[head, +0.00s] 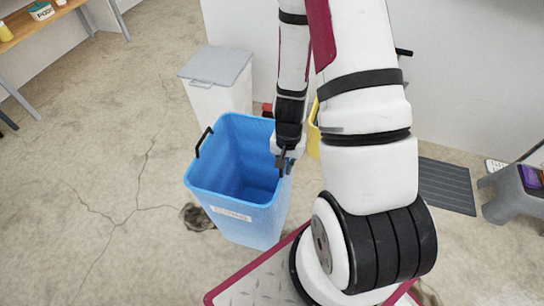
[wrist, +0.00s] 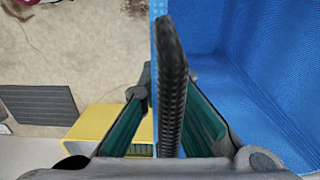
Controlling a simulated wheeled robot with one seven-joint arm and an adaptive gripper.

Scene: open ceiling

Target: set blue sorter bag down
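The blue sorter bag (head: 228,190) is a tall open bin with a white label on its front and a black handle on its left rim. It stands upright at floor level and looks empty inside. My gripper (head: 284,163) is at its right rim. In the wrist view the black handle (wrist: 172,85) and the edge of the blue wall (wrist: 240,60) show close up. My gripper's fingers (wrist: 168,80) are apart, one on each side of the handle, with a gap on the left. Whether the right finger touches it is unclear.
A white bin (head: 215,90) with a grey lid stands behind the bag. A yellow bin (head: 314,130) is partly hidden behind my arm. A dark mat (head: 447,186) and a grey stool (head: 512,195) are to the right. Cracked floor at left is open.

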